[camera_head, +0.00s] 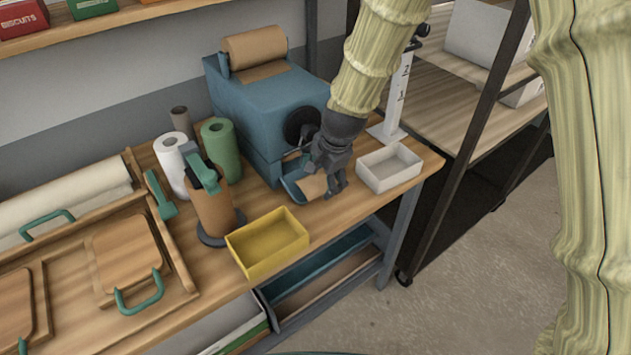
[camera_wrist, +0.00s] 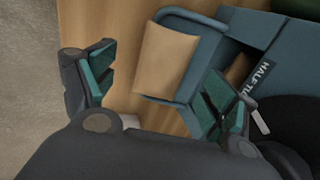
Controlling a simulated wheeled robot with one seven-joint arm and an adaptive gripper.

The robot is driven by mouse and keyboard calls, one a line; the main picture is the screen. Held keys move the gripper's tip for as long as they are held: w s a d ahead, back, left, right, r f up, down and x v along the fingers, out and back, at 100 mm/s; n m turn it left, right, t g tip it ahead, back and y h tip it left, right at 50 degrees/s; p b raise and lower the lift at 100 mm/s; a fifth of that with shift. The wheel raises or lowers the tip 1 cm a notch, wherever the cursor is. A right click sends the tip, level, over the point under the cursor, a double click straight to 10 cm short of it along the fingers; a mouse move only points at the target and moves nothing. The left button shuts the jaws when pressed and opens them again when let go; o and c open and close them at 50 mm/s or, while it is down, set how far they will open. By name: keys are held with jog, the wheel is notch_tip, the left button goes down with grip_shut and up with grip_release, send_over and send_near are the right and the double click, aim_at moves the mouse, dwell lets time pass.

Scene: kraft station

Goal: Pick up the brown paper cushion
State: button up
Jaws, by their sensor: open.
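The brown paper cushion (camera_wrist: 165,62) lies in the blue tray (camera_wrist: 206,25) at the mouth of the blue machine. In the head view the cushion (camera_head: 313,187) shows just left of my gripper (camera_head: 334,187), which partly covers it. In the wrist view my gripper (camera_wrist: 155,95) is open, with one green-padded finger on each side of the cushion's lower part. The fingers appear apart from the cushion, and nothing is between them in their grip. I cannot tell the exact height of the fingertips above the tray.
The blue machine (camera_head: 247,105) stands behind the tray. A white bin (camera_head: 389,168) is close to the right of my gripper, and a yellow bin (camera_head: 267,243) stands to the left. Paper rolls, including a green one (camera_head: 220,150), stand farther left on the bench. A dark rack post (camera_head: 470,140) rises at right.

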aim_at(318, 180)
jog(key=shift+p+x, duration=0.55)
jog(key=shift+x, duration=2.05)
jog(key=shift+w+a, duration=0.1)
jog(key=shift+w, duration=0.05)
jog(key=c, duration=0.8)
